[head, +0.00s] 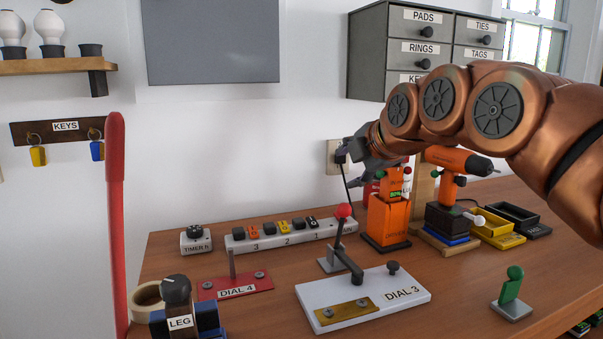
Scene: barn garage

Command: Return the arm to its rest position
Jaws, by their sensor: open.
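My copper-coloured arm reaches in from the right side of the head view. My gripper (366,152) is at the arm's far end, dark grey, above the back part of the workbench (420,283). It is close in the picture to the wall outlet and just above and left of an orange device (388,219).
An orange drill (459,161) stands on a holder right of the gripper. A lever with a red knob (343,211), a DIAL 3 plate (405,293) and a power strip (285,238) are on the bench. Drawers (427,48) hang above. A red upright bar (116,220) stands left.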

